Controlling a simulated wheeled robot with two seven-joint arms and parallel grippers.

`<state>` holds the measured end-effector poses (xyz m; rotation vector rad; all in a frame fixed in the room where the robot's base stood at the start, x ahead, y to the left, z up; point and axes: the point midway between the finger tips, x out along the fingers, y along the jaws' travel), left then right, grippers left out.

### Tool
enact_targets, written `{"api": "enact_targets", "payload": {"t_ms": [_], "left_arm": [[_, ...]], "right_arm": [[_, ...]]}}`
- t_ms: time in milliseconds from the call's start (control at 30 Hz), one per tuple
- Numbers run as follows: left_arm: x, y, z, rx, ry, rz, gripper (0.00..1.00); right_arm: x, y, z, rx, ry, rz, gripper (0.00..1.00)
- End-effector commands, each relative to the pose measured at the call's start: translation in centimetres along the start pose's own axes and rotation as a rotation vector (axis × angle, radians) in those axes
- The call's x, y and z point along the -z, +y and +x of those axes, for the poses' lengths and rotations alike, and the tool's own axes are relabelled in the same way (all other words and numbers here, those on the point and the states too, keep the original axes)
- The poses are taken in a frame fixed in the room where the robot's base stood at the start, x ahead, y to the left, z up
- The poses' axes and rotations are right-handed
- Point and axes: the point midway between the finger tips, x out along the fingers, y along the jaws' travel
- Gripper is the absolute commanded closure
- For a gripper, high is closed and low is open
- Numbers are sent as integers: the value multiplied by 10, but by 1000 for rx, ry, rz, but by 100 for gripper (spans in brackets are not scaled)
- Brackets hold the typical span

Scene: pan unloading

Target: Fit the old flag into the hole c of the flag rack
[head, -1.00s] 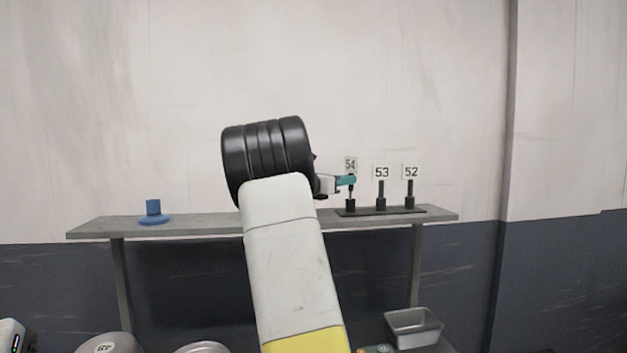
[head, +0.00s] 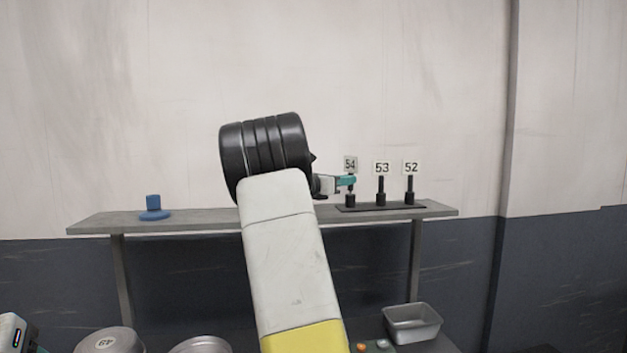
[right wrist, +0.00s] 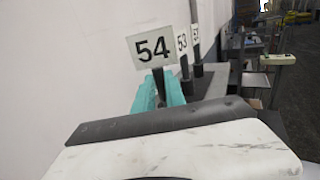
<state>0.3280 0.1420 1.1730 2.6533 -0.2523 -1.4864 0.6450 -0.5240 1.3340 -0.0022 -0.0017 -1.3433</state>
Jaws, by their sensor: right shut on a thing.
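The flag marked 54 (head: 350,163) stands upright over the left socket of the dark flag rack (head: 380,208) and looks greyer than the others. My right gripper (head: 349,182) is shut on its pole below the plate, with teal fingers; the right wrist view also shows the flag (right wrist: 152,48) between the fingers (right wrist: 160,92). Flags 53 (head: 381,168) and 52 (head: 411,168) stand in the middle and right sockets, their plates a little lower. I cannot tell whether the foot of 54's pole is inside the socket. No hole letter is legible.
The rack stands at the right end of a narrow grey shelf (head: 210,221) against the wall. A blue stand (head: 154,208) is at its left end. A grey metal pan (head: 412,324) and round lids (head: 110,341) lie below. The shelf between is clear.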

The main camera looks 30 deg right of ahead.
Motion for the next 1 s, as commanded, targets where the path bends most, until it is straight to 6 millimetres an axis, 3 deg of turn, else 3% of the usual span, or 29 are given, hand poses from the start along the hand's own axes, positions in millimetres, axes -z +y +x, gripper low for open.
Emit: {"api": "enact_targets", "payload": {"t_ms": [833, 867, 967, 1000], "left_arm": [[0, 0, 0, 0, 0, 0, 41], [0, 0, 0, 0, 0, 0, 41], [0, 0, 0, 0, 0, 0, 41], [0, 0, 0, 0, 0, 0, 41]], "right_arm": [[11, 0, 0, 0, 0, 0, 100], [10, 0, 0, 0, 0, 0, 79], [10, 0, 0, 0, 0, 0, 60], [10, 0, 0, 0, 0, 0, 60]]}}
